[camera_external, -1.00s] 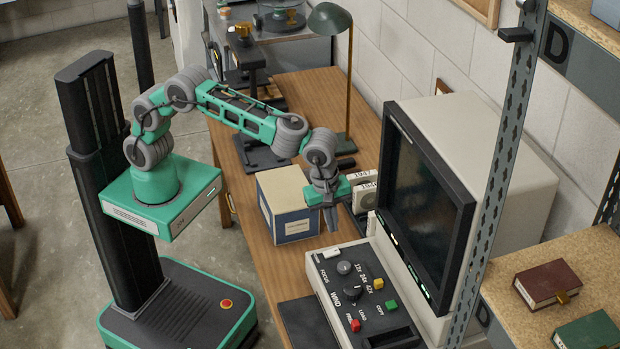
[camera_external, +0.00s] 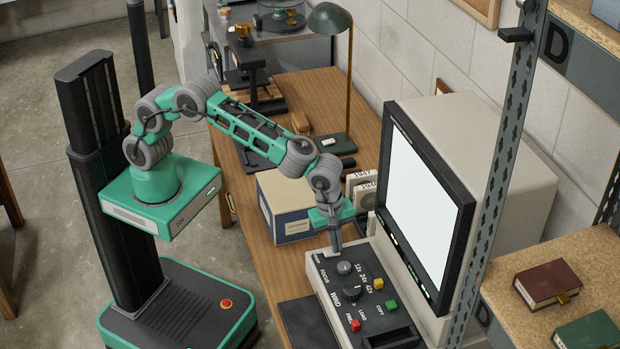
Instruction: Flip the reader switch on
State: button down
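The reader is a cream machine with a large dark-framed screen (camera_external: 425,205), and the screen glows plain white. Its dark control panel (camera_external: 338,290) slopes in front, with knobs and coloured buttons. A pale switch (camera_external: 328,254) sits at the panel's far left corner, partly covered by my gripper. My gripper (camera_external: 337,248) points down with its fingertips at this switch. The fingers look closed together with nothing between them. Whether the tips touch the switch is too small to tell.
A blue and cream box (camera_external: 288,215) stands on the wooden desk just left of my gripper. Small labelled boxes (camera_external: 362,185) stand behind it. A green lamp (camera_external: 331,20) rises farther back. A metal shelf post (camera_external: 505,160) stands to the right of the screen.

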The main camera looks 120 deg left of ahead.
jog(key=shift+s+d+f, duration=0.1)
jog(key=shift+s+f, duration=0.05)
jog(key=shift+f, duration=0.15)
jog(key=shift+s+d, duration=0.1)
jog(key=shift+s+d+r+b, duration=0.1)
jog(key=shift+s+d+b, duration=0.2)
jog(key=shift+s+d, duration=0.15)
jog(key=shift+r, duration=0.1)
jog(key=shift+w+r, duration=0.1)
jog(key=shift+r, duration=0.05)
notch_tip(320, 180, up, 14)
jog(key=s+d, duration=0.1)
jog(key=shift+s+d, duration=0.15)
jog(key=shift+s, duration=0.05)
jog(key=shift+f, duration=0.2)
